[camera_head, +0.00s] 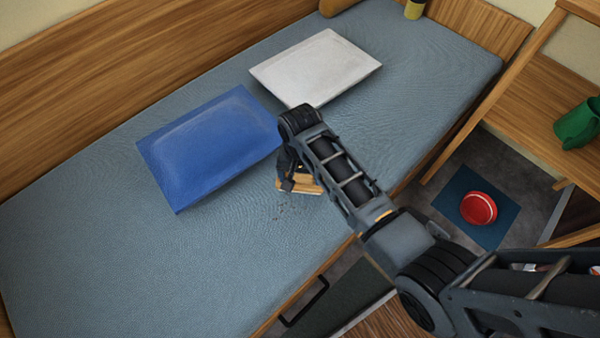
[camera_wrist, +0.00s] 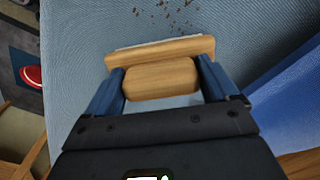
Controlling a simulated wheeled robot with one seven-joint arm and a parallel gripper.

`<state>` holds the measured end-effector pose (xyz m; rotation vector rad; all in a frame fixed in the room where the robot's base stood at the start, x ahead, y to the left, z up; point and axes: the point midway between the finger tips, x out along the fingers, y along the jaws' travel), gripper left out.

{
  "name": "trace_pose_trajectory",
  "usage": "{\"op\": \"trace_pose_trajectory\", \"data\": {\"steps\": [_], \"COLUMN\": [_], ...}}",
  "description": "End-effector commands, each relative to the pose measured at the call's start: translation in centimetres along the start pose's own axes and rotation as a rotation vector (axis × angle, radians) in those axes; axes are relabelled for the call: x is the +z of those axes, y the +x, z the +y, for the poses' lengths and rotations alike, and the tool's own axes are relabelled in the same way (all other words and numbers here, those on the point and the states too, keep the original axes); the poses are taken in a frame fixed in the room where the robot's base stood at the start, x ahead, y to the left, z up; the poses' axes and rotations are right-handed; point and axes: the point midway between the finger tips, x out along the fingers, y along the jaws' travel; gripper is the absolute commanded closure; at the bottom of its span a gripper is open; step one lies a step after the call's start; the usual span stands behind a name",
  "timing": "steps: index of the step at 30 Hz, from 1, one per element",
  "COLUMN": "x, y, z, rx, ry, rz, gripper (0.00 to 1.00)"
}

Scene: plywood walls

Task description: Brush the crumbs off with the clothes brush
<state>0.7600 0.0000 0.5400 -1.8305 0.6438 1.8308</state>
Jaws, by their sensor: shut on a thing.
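The clothes brush (camera_wrist: 160,78) is wooden, with a pale strip along its far edge. My gripper (camera_wrist: 160,84) is shut on the brush's wooden handle, one finger on each side. In the head view the brush (camera_head: 308,188) is low at the blue-grey cushion (camera_head: 90,265), partly hidden behind my gripper (camera_head: 290,178); I cannot tell whether it touches the fabric. Dark crumbs (camera_wrist: 172,16) lie on the fabric just beyond the brush in the wrist view. They show in the head view as small specks (camera_head: 285,210) just below the brush.
A blue pillow (camera_head: 210,145) lies left of my gripper, and a white pillow (camera_head: 315,67) lies farther back. A wooden backrest (camera_head: 120,70) runs behind the cushion. At right are a red round bowl (camera_head: 478,208) on a blue mat and a green jug (camera_head: 578,125) on a wooden shelf.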

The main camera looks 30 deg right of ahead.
Motion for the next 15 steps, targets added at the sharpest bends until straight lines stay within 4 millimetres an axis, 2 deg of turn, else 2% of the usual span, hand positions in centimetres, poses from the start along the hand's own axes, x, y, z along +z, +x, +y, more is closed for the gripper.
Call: {"op": "trace_pose_trajectory", "data": {"steps": [15], "x": [-0.01], "y": [1.00], "z": [-0.01], "rx": [0.000], "ry": [0.000], "rz": [0.000], "gripper": [0.37]}}
